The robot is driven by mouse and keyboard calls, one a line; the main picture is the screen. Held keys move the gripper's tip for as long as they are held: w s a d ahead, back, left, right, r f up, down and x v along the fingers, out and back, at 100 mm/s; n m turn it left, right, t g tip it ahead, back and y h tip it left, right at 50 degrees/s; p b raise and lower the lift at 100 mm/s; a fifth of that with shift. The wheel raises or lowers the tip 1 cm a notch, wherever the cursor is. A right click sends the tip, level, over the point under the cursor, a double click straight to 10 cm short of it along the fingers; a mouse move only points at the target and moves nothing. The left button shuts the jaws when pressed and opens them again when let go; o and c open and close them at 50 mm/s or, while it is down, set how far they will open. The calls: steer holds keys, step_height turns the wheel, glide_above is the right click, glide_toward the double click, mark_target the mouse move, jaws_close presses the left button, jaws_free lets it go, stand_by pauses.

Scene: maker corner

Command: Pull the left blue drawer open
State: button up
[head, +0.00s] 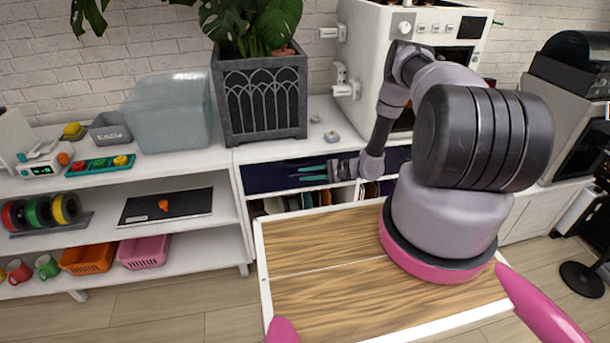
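The left blue drawer (262,182) is a dark navy front under the white cabinet top, below the planter. It looks shut, level with the cabinet face. My gripper (303,173) is at the right part of this front, pointing left across it. Its two thin fingers with teal parts show one above the other with a narrow gap, so it looks open. Nothing is visible between them. Whether the fingers touch the drawer cannot be told, and no handle is clearly visible. A second blue drawer (396,157) shows to the right, partly hidden by my arm.
A planter (262,100) stands on the cabinet above the drawer, with a translucent bin (168,112) to its left. Below are upright books (315,198). White shelves (150,252) with spools and baskets extend left. A white machine (365,50) stands behind my arm.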

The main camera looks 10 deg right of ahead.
steer(key=shift+w+a+f, duration=0.1)
steer(key=shift+a, duration=0.25)
jaws_close()
stand_by(1.2)
